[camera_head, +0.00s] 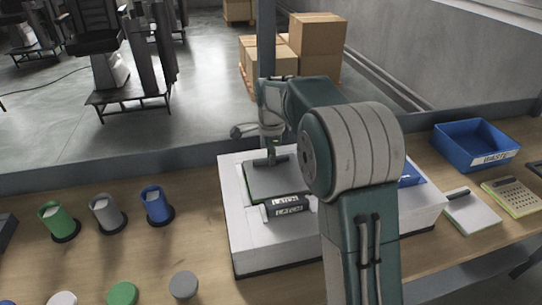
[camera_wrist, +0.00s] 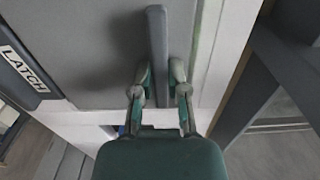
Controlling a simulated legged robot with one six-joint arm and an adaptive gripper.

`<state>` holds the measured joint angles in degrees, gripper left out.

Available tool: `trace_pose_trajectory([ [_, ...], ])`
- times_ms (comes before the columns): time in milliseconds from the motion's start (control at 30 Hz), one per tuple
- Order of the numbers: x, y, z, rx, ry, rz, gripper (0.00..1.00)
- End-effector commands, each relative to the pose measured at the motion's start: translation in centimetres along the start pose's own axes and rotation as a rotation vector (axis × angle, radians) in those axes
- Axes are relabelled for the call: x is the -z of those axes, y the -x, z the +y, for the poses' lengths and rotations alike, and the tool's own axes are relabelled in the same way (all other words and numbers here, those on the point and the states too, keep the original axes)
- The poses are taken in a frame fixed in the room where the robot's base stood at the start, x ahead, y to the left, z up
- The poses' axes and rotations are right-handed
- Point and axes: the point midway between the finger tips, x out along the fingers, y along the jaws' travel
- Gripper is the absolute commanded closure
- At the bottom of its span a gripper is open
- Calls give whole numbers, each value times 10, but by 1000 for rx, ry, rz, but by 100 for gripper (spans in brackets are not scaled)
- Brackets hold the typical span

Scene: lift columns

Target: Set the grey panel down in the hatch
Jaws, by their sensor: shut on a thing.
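The grey panel (camera_head: 277,182) lies roughly flat over the top of a white box (camera_head: 245,235), near its left side. A bar handle stands up from the panel (camera_wrist: 85,45). My gripper (camera_head: 268,150) is at the panel's far part; in the wrist view my gripper (camera_wrist: 160,88) has a finger on each side of the handle (camera_wrist: 157,40) and is shut on it. A dark latch block (camera_head: 287,208) labelled LATCH sits at the panel's near edge. The hatch opening is hidden under the panel; I cannot tell whether the panel is fully seated.
My arm hides the box's middle. Part of a blue object (camera_head: 410,176) shows on its right. Green (camera_head: 58,221), grey (camera_head: 106,213) and blue (camera_head: 156,205) cups stand left, with loose round lids in front.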

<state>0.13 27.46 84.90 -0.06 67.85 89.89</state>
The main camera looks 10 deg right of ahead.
Motion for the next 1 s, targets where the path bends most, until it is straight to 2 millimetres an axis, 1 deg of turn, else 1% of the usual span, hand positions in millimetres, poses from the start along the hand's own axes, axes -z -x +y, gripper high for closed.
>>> trace_pose_trajectory([
  [333,0,0,0,0,0,0,100],
  [367,0,0,0,0,0,0,76],
  [400,0,0,0,0,0,0,58],
  [433,0,0,0,0,0,0,45],
  [467,0,0,0,0,0,0,41],
  [800,0,0,0,-1,0,0,41],
  [1000,0,10,0,0,0,0,41],
])
